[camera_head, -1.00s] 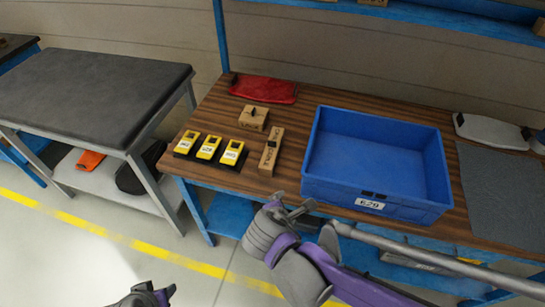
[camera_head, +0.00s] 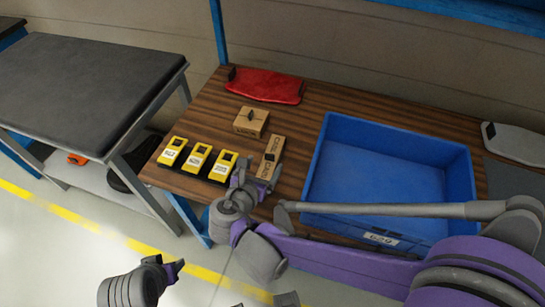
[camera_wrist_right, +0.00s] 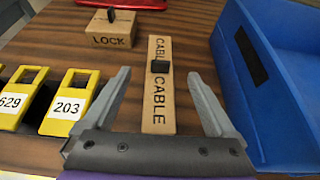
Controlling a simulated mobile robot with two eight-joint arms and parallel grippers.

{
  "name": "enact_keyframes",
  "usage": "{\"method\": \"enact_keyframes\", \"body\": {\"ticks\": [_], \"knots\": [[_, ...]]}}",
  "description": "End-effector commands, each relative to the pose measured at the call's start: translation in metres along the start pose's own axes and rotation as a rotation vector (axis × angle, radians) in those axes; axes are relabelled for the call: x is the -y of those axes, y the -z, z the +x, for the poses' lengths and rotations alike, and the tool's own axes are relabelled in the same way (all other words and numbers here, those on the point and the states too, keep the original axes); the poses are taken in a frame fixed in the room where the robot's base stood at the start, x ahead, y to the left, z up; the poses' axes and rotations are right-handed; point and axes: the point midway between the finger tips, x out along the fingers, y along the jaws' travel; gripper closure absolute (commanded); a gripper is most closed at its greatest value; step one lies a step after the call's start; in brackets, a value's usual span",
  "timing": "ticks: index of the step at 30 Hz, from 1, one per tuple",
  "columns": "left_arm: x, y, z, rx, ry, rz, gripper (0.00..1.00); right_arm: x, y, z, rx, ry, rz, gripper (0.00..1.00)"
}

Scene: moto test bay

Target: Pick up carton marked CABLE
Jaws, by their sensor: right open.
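The carton marked CABLE (camera_head: 271,157) is a long, narrow brown box lying flat on the wooden workbench, with a small dark piece on top. In the right wrist view the carton (camera_wrist_right: 158,110) lies lengthwise between my right gripper's fingers, its lettering readable. My right gripper (camera_head: 259,176) is open at the carton's near end; in the right wrist view the gripper (camera_wrist_right: 160,78) shows a gap on both sides and nothing held. My left gripper (camera_head: 170,267) is low at the picture's bottom left, away from the bench; its jaw opening is unclear.
A blue bin (camera_head: 384,236) stands close right of the carton. A carton marked LOCK (camera_head: 251,121) sits behind it to the left. Several yellow labelled devices (camera_head: 196,160) stand to the left. A grey-topped table (camera_head: 85,90) stands farther left.

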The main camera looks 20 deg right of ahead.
Motion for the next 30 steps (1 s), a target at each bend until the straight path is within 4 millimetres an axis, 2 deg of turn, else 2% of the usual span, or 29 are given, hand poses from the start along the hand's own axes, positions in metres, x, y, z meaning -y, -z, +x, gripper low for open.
{"method": "enact_keyframes", "body": {"ticks": [3,11,19,23,29,30], "knots": [[0.000,-0.002,0.003,0.001,0.000,0.000,0.50,0.001,0.001,0.022,0.000,0.005,0.001,0.09],[0.000,-0.003,0.004,0.002,0.000,0.000,0.50,0.001,0.000,0.045,0.000,0.002,0.001,0.09],[0.000,-0.004,0.007,0.003,0.000,0.000,0.50,0.001,-0.001,0.084,0.000,0.004,0.002,0.09],[0.000,-0.004,0.008,0.003,0.000,0.000,0.50,0.001,-0.001,0.093,-0.001,0.002,0.001,0.09],[0.000,-0.004,0.007,0.003,0.000,0.000,0.50,0.000,-0.001,0.093,-0.001,0.001,0.001,0.09],[0.000,-0.004,0.007,0.003,0.000,0.000,0.50,0.000,-0.001,0.093,-0.001,0.001,0.001,0.12]]}}
